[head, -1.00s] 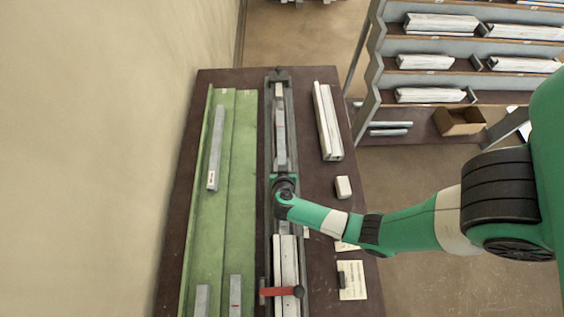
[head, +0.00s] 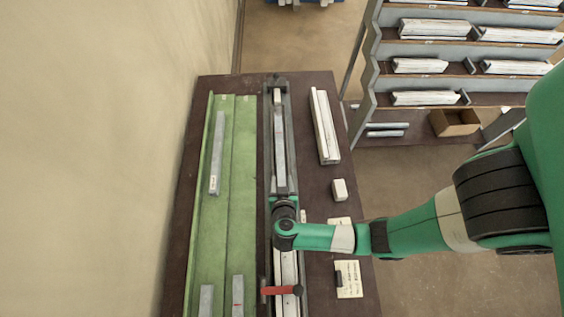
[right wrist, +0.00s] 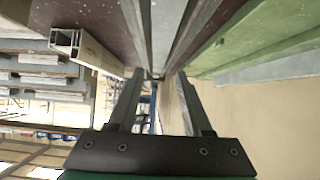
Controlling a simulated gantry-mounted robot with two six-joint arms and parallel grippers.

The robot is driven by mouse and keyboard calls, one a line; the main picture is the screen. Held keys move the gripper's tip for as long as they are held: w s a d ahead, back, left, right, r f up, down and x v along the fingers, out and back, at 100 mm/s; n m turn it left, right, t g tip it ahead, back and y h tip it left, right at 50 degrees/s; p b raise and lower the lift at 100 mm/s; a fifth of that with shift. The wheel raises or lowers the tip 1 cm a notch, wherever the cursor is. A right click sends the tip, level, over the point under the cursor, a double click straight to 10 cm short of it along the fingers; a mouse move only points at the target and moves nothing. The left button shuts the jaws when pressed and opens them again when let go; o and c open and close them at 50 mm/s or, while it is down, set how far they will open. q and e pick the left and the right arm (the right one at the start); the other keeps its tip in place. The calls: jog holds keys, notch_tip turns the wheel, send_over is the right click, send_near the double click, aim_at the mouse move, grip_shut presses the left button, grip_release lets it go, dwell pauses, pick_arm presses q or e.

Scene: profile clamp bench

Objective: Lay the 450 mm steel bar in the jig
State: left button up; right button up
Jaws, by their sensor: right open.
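A long grey steel bar (head: 280,150) lies lengthwise in the far part of the jig (head: 267,150), the narrow dark channel along the bench; I cannot read its length. My right gripper (head: 284,208) points down over the jig near that bar's near end. The wrist hides its fingers in the head view. In the right wrist view my right gripper (right wrist: 158,77) is open, its fingers apart with nothing held, and a grey bar (right wrist: 166,25) shows in the channel beyond them. My left gripper is not in view.
A green-lined tray (head: 233,170) at left holds a long bar (head: 216,155) and two near bars. A red-handled clamp (head: 281,290) crosses the jig's near part. White profiles (head: 324,125), a pale block (head: 339,190) and cards lie right. A stocked rack (head: 420,80) stands beyond.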

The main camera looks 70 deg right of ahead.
jog(key=shift+v, duration=1.4)
